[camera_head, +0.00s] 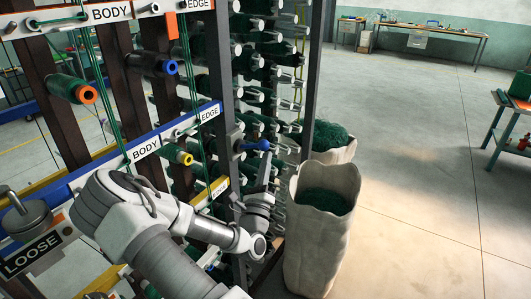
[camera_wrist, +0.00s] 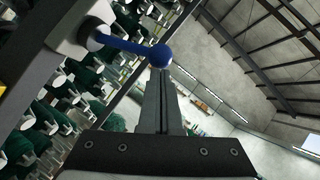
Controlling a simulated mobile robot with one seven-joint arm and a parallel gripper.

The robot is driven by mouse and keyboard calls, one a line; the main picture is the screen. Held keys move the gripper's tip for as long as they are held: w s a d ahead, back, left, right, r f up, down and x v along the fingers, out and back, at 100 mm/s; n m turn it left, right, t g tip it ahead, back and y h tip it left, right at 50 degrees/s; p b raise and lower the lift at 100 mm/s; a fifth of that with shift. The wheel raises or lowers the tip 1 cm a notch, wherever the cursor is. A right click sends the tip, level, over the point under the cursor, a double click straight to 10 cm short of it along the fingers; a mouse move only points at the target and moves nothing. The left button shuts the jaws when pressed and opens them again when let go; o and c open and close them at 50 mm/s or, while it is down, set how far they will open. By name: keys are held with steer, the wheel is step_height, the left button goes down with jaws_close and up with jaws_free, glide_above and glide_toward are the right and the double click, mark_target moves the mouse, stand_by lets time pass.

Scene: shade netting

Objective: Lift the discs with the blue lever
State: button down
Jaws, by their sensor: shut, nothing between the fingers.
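The blue lever (camera_head: 252,146) sticks out to the right from a grey post of the rack and ends in a round blue knob. I cannot make out for certain which parts are the discs.
The rack (camera_head: 312,60) holds many spools of green thread on pale pegs. Tall sacks of green material (camera_head: 324,235) stand right of my gripper. A grey disc-shaped part (camera_head: 27,218) sits above the LOOSE sign. Open floor lies to the right, with a workbench (camera_head: 515,108) at the edge.

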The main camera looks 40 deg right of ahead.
steer(key=shift+r+n+t+y+p, duration=0.3)
steer(key=shift+r+n+y+p, duration=0.25)
steer(key=shift+n+p, duration=0.4)
steer(key=shift+f, duration=0.1)
